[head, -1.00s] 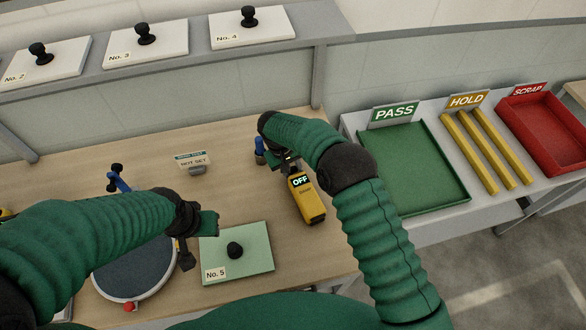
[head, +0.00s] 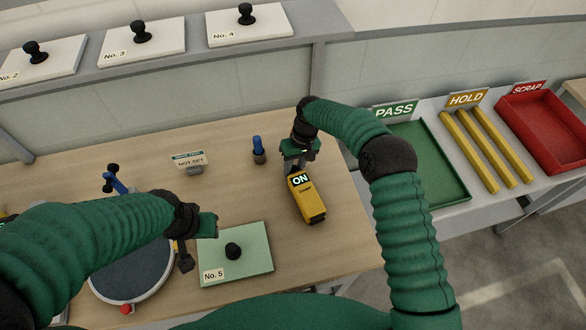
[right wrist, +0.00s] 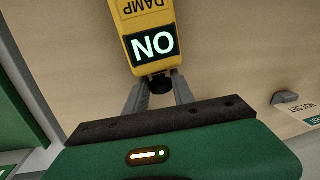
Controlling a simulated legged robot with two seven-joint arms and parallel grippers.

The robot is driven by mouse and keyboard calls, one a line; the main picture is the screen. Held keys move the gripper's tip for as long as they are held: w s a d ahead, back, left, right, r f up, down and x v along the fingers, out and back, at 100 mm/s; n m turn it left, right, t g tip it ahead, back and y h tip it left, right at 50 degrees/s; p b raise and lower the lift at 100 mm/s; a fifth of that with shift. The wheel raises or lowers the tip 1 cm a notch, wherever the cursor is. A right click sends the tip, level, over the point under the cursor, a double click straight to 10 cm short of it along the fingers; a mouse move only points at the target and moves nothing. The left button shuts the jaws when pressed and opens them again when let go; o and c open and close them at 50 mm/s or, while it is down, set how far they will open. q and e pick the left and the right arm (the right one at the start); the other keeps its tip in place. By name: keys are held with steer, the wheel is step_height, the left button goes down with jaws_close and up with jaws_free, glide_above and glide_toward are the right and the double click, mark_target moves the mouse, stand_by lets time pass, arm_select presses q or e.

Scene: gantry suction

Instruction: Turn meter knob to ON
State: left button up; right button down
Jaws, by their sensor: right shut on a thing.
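My right gripper (head: 297,166) is at the meter's far end. In the right wrist view its two fingers straddle a small dark knob (right wrist: 160,84) at the meter's end, and it is shut on it. My left gripper (head: 196,245) hangs over the bench between the dark round plate and the No. 5 board; its jaws are unclear.
A green No. 5 board (head: 255,262) with a black knob lies left of the meter. A blue-topped piece (head: 257,148) stands behind it. A NOT SET sign (head: 188,161) is further left. The PASS tray (head: 440,180), HOLD rails (head: 485,150) and red SCRAP tray (head: 545,100) are at right.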

steer(key=shift+w+d+f+g+y+b, duration=0.1)
steer(key=shift+d+g+y+b, duration=0.15)
steer(key=shift+y, duration=0.25)
steer(key=shift+d+g+y+b, duration=0.1)
steer(key=shift+g+y+b, duration=0.05)
steer(key=shift+y+b, duration=0.3)
steer(key=c, duration=1.1)
jaws_free()
steer(key=shift+o, duration=0.2)
steer(key=v, duration=1.7)
steer(key=shift+d+b, duration=0.15)
steer(key=shift+b, duration=0.15)
steer(key=shift+f, duration=0.15)
